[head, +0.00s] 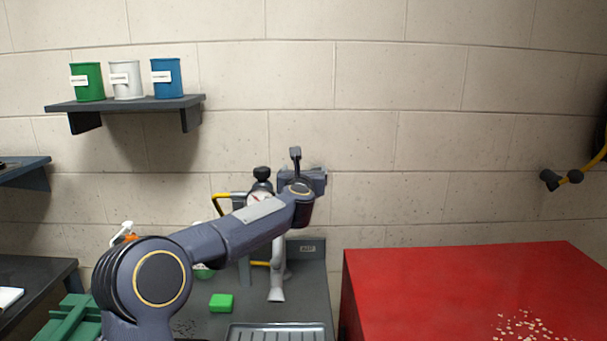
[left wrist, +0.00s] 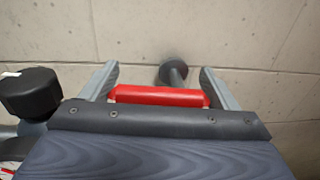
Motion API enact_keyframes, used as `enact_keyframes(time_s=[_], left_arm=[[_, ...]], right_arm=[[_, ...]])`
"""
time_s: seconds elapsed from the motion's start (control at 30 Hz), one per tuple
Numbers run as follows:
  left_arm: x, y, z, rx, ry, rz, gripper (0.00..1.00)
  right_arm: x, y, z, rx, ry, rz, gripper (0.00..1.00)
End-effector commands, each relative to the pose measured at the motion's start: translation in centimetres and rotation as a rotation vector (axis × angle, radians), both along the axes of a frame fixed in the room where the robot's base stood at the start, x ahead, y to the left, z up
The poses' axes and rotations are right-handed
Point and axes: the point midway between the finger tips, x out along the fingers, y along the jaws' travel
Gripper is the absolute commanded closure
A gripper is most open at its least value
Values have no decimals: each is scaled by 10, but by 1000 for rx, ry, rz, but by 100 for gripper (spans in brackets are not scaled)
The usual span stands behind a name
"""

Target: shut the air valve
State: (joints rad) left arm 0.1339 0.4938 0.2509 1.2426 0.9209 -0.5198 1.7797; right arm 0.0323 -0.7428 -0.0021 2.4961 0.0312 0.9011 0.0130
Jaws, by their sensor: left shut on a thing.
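The air valve's red handle (left wrist: 158,96) lies crosswise between the two grey fingers of my left gripper (left wrist: 158,72) in the left wrist view. The fingers are shut on it, one at each end. In the head view my left gripper (head: 297,170) is up against the wall, and the arm and hand hide the red handle. A grey round-ended stem (left wrist: 173,73) shows behind the handle. A black knob (left wrist: 30,93) is left of the gripper; it also shows in the head view (head: 262,174), above a round gauge (head: 258,197). My right gripper is out of view.
A shelf (head: 125,103) with green, white and blue cans hangs at upper left. A green block (head: 221,302) and a grey tray (head: 276,333) are on the bench below my arm. A large red surface (head: 450,290) fills the right.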

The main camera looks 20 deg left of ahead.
Motion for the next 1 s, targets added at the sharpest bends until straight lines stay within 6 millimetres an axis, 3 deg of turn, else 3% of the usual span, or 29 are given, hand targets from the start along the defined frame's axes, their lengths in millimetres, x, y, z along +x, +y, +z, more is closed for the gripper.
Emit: enact_keyframes(time_s=[0.03, 0.2, 0.67, 0.7, 0.8, 1.0], left_arm=[[-1, 2, -4, -1, -5, -28, 41], [0, 0, -2, -1, -6, -158, 41], [0, -4, 1, 1, -3, -238, 41], [0, -4, 1, 1, -3, -238, 14], [0, -4, 1, 1, -3, -237, 1], [0, -4, 1, 1, -3, -237, 0]], right_arm=[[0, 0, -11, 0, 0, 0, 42], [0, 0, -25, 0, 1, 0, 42], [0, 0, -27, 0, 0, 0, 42], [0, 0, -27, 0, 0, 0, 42], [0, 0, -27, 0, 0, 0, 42], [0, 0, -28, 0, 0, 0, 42]])
